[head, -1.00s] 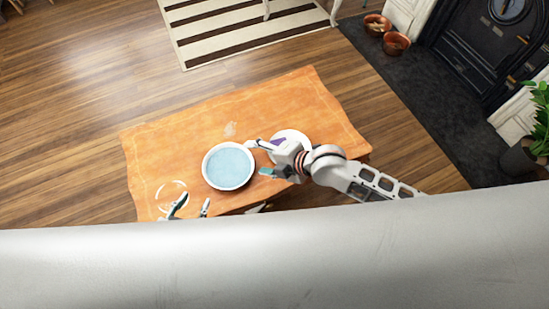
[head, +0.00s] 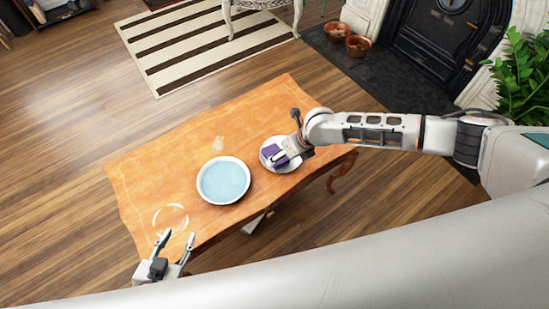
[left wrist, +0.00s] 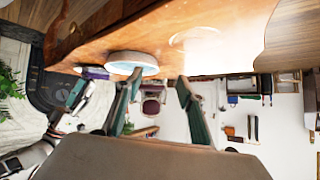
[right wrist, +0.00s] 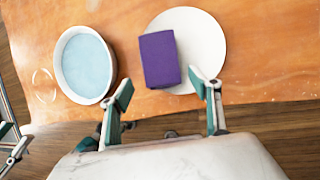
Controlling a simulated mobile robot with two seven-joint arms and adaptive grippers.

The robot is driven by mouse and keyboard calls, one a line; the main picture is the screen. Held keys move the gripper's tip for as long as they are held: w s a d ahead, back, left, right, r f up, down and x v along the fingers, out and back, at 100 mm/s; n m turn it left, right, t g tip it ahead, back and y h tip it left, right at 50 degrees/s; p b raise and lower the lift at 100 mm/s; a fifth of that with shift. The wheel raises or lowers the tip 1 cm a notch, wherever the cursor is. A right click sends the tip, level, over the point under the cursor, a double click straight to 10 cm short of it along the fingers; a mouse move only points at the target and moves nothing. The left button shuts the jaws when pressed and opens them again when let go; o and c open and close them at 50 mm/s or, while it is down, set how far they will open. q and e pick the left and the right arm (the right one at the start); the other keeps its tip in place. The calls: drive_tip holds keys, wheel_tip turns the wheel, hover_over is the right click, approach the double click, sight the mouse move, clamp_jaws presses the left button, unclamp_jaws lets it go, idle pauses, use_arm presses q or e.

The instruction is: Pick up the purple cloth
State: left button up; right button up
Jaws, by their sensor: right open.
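The purple cloth (right wrist: 159,62) is a folded, block-like rectangle on a white plate (right wrist: 212,45) in the right wrist view. In the head view the cloth (head: 278,153) is partly covered by my right gripper. My right gripper (right wrist: 160,88) is open; its fingertips lie just on the near side of the cloth with nothing between them. I cannot tell its exact height above the plate. My left gripper (head: 177,240) is open and empty near the table's front left corner. The cloth (left wrist: 94,72) also shows small in the left wrist view.
A white bowl (head: 202,194) of pale blue content stands left of the plate on the orange wooden table (head: 150,165). A clear round glass item (right wrist: 44,85) is left of the bowl. The table's far left is clear.

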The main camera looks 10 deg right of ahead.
drive_tip(key=b+x, duration=0.1)
drive_tip(key=x, duration=0.3)
drive_tip(key=shift+w+d+f, duration=0.1)
drive_tip(key=shift+w+f, duration=0.05)
drive_tip(key=shift+f, duration=0.15)
drive_tip(key=shift+w+f, duration=0.2)
drive_tip(key=shift+f, duration=0.05)
drive_tip(key=c, duration=1.1)
use_arm(q)
drive_tip(key=shift+a+f, duration=0.15)
drive_tip(key=shift+f, duration=0.25)
use_arm(e)
drive_tip(key=shift+c, duration=0.7)
use_arm(q)
drive_tip(key=shift+s+f, duration=0.1)
use_arm(e)
drive_tip(key=shift+r, duration=0.1)
